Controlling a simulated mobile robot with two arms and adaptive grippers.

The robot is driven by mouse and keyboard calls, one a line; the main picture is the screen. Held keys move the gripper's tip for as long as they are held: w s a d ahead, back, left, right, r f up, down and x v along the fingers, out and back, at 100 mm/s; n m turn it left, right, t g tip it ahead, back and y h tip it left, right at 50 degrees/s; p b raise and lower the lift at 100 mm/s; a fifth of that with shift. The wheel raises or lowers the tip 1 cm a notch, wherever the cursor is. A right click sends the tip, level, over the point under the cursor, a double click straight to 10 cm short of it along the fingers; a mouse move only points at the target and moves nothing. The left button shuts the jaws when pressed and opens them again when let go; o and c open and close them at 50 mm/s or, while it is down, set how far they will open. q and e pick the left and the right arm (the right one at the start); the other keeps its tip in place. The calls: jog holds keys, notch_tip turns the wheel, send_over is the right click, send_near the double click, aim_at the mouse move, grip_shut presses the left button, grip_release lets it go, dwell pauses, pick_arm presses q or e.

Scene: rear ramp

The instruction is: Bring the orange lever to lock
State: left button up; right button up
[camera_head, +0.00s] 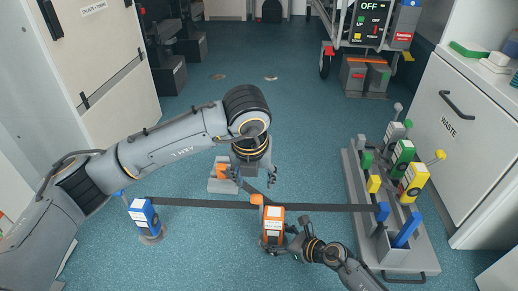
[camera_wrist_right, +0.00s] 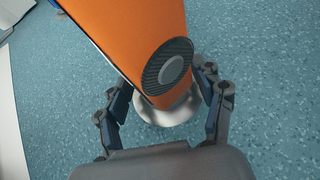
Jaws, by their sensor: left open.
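An orange unit (camera_head: 272,226) with white labels stands on the floor in the middle of the head view. A small orange lever end (camera_head: 256,199) sticks up at its upper left; I cannot tell its exact setting. My right gripper (camera_head: 285,242) is at the unit's near right side. In the right wrist view the orange body (camera_wrist_right: 140,35), with a round grey disc, lies between the spread fingers of this gripper (camera_wrist_right: 165,105). My left gripper (camera_head: 256,182) is open, pointing down above and behind the unit. Another orange piece on a grey base (camera_head: 220,185) stands just left of it.
A dark strap (camera_head: 330,207) runs from a blue unit (camera_head: 145,214) rightwards past the orange unit. A grey rack (camera_head: 415,245) with green, yellow and blue units stands right, beside the waste cabinet (camera_head: 450,130).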

jog(key=o, duration=0.4)
